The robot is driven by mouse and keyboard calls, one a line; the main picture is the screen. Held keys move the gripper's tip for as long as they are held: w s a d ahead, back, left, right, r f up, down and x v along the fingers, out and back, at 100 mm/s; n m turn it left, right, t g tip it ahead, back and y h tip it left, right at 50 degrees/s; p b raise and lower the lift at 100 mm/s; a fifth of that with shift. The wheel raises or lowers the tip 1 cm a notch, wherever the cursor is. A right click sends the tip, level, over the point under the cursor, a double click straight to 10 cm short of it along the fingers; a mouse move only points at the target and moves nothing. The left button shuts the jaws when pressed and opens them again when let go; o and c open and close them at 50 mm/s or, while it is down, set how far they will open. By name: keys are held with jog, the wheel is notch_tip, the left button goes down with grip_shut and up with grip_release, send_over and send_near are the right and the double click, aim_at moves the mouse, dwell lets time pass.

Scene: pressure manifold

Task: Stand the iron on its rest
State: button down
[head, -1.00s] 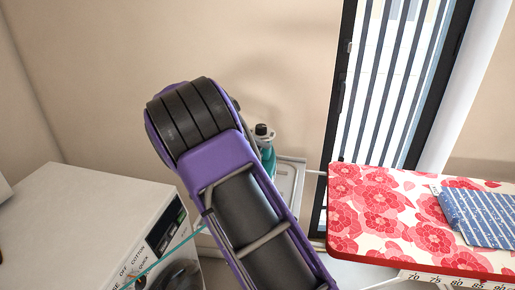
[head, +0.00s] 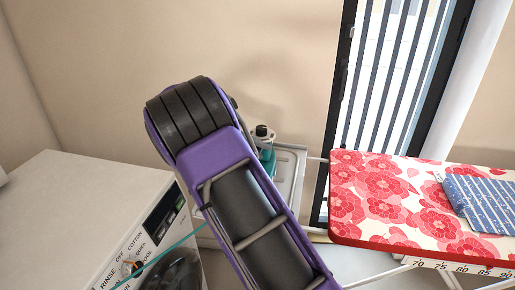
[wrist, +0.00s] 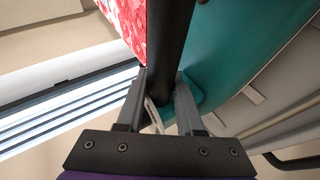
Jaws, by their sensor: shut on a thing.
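My gripper (wrist: 160,112) is shut on the handle, one finger on each side. My arm hides my gripper in the head view. The pale tray-like rest (head: 291,172) is at the left end of the ironing board, just behind and right of the iron. I cannot tell whether the iron touches it.
The ironing board (head: 375,200) has a red floral cover, with a folded blue striped cloth (head: 482,207) on its right. A white washing machine (head: 80,215) stands at the left. A window with slats (head: 395,80) is behind. A thin teal line crosses before the washer.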

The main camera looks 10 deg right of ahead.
jog(key=shift+f+b, duration=0.3)
jog(key=shift+f, duration=0.1)
dwell(0.5)
jog(key=shift+c, duration=2.3)
grip_release()
jog(key=shift+f, duration=0.1)
